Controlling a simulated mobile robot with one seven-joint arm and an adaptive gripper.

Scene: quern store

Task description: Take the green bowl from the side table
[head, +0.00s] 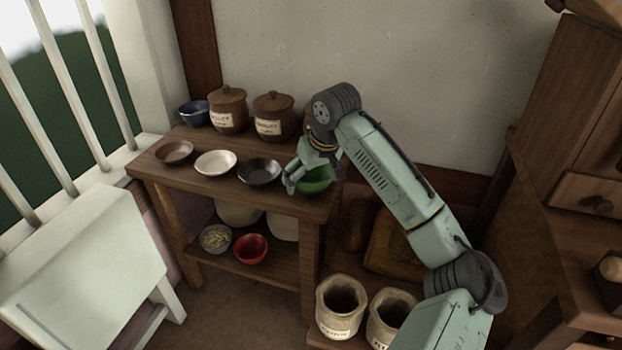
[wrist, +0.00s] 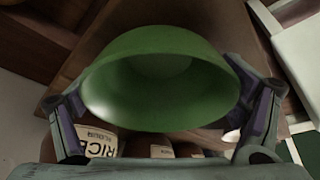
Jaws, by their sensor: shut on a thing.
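The green bowl (head: 315,181) is at the right end of the side table (head: 191,191) in the head view. My gripper (head: 298,178) is at the bowl, with its wrist above it. In the wrist view the green bowl (wrist: 160,80) fills the middle, and the fingers of my gripper (wrist: 160,118) are on both sides of it, shut on it. I cannot tell whether the bowl is resting on the table top or slightly off it. My gripper hides part of the bowl in the head view.
A black bowl (head: 259,172), a white bowl (head: 215,162) and a brown bowl (head: 174,152) stand in a row to the left. Lidded jars (head: 228,112) and a blue bowl (head: 194,113) stand behind. A red bowl (head: 251,249) is on the lower shelf. Open sacks (head: 341,308) stand in front.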

